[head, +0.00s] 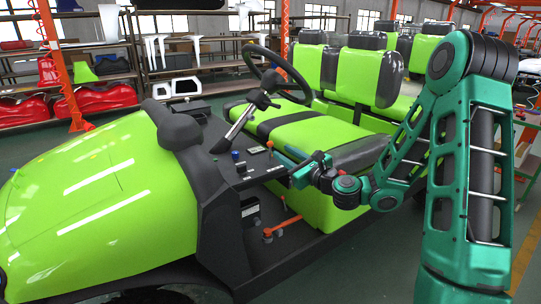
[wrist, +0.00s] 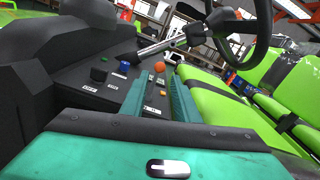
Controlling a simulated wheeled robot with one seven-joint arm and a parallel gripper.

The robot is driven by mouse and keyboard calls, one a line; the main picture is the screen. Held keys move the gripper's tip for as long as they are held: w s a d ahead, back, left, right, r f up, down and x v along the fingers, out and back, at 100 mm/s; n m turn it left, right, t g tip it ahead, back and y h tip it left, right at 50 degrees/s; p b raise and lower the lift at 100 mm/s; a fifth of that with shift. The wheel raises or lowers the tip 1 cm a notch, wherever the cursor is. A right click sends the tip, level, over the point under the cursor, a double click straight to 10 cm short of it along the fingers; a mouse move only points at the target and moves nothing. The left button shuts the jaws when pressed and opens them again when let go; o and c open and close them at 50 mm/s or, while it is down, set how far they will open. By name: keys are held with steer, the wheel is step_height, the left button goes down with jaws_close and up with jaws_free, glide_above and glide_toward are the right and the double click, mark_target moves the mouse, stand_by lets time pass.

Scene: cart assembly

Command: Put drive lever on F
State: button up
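The dashboard panel (head: 250,168) of the green cart carries small controls and white labels, and it also shows in the wrist view (wrist: 95,95). A small orange-red knob (head: 270,145), seemingly the drive lever, stands near the panel's seat-side end. In the wrist view the orange knob (wrist: 159,66) appears beyond my fingertips, in line with the gap between them. I cannot read the F mark or tell the lever's position.
A blue knob (wrist: 125,65) and a dark switch (wrist: 98,74) sit left of the orange knob. The steering wheel (head: 276,75) and its column (head: 238,122) rise behind the panel. Green seats (head: 300,128) lie right. An orange handle (head: 283,226) is low on the cart.

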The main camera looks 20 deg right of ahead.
mark_target(272, 145)
steer(key=x, duration=0.6)
steer(key=shift+w+a, duration=0.15)
steer(key=shift+w, duration=0.1)
steer(key=c, duration=0.6)
steer(key=shift+s+a+f, duration=0.1)
steer(key=shift+s+a, duration=0.1)
steer(key=shift+a, duration=0.35)
steer(key=shift+s+a+f, duration=0.1)
steer(key=shift+s+a, duration=0.1)
steer(key=shift+a, duration=0.4)
